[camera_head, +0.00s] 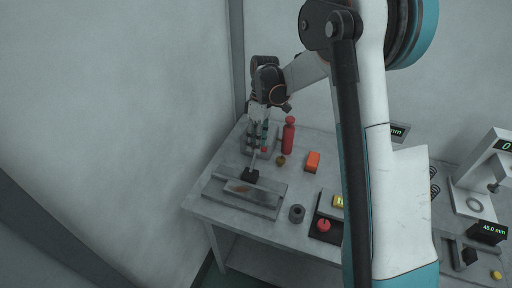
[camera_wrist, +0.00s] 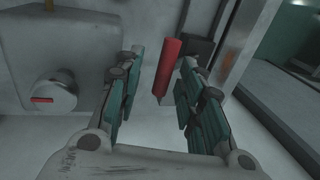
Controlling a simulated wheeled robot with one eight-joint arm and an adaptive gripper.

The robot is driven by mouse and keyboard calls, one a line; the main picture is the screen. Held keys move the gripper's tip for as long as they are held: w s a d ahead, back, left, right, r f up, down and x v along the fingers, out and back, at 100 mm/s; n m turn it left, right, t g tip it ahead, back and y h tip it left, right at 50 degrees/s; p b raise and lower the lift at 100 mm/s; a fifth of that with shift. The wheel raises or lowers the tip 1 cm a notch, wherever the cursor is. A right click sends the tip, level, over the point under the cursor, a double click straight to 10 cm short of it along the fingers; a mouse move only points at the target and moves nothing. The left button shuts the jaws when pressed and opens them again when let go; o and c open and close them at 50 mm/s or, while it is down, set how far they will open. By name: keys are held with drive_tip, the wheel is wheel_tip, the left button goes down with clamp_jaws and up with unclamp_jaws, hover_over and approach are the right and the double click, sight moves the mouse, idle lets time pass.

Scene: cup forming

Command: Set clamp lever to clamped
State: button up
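In the wrist view a red bar-shaped handle (camera_wrist: 168,68), which looks like the clamp lever, points towards the camera in front of a dark block. My gripper (camera_wrist: 157,62) is open, its two teal-padded fingers spread on either side of the handle. The handle is closer to the right finger; I cannot tell whether they touch. The lever is hard to make out there.
A red bottle-shaped object (camera_head: 289,135), a small brass piece (camera_head: 281,160) and an orange block (camera_head: 312,162) stand right of my gripper. A grey cylinder (camera_head: 297,213) and a red button (camera_head: 323,225) are nearer the front. The wrist view shows a round knob (camera_wrist: 54,94) at left.

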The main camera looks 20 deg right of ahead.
drive_tip(key=v, duration=0.9)
drive_tip(key=shift+r, duration=0.35)
drive_tip(key=shift+s, duration=0.1)
